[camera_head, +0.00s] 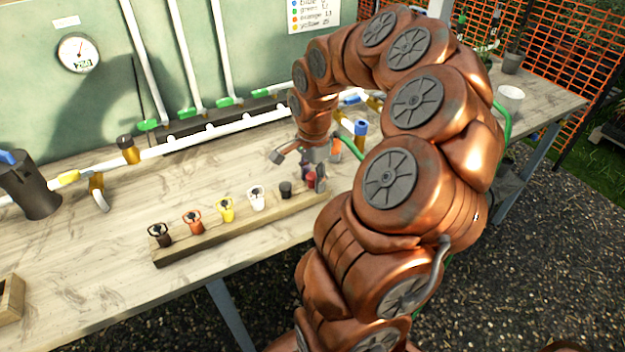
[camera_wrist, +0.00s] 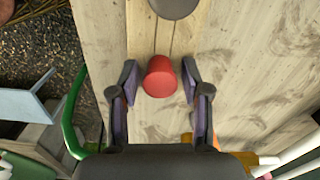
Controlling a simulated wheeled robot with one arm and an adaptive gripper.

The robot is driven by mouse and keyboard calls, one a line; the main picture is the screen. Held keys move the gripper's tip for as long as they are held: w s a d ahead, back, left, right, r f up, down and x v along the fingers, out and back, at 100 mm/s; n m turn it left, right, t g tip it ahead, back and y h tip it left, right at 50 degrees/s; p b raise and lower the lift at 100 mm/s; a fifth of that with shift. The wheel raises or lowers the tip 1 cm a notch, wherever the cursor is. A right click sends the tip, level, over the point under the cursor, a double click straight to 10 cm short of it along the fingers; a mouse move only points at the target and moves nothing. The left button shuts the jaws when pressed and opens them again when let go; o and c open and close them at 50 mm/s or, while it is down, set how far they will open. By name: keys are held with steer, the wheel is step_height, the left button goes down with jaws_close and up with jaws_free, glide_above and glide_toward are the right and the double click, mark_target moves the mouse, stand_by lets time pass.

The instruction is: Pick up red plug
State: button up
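The red plug (camera_wrist: 160,77) lies between the two fingertips of my gripper (camera_wrist: 160,82) in the wrist view. The fingers are open, with a small gap showing on each side of the plug. In the head view the red plug (camera_head: 311,180) shows at the right end of a wooden rack (camera_head: 185,249), partly hidden by my gripper (camera_head: 314,168) just above it. A dark plug (camera_head: 286,190) stands next to it in the same rack, and its grey top (camera_wrist: 173,6) shows at the top edge of the wrist view.
Further left in the rack are white (camera_head: 257,198), yellow (camera_head: 226,210), orange (camera_head: 193,222) and black (camera_head: 160,235) plugs. A white pipe (camera_head: 205,135) with coloured fittings runs behind. A dark grey container (camera_head: 32,190) stands at left. The table front is clear.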

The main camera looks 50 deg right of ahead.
mark_target(313, 174)
steer(key=c, duration=0.6)
steer(key=shift+o, duration=0.2)
steer(key=shift+r, duration=0.1)
steer(key=shift+r+b, duration=0.65)
steer(key=shift+r, duration=0.95)
steer(key=s+a+r+b, duration=0.1)
steer(key=s+b, duration=0.3)
steer(key=s, duration=1.2)
steer(key=shift+a+r, duration=0.35)
steer(key=shift+a, duration=0.1)
steer(key=shift+r, duration=0.2)
steer(key=shift+r+p, duration=0.5)
steer(key=shift+r, duration=1.8)
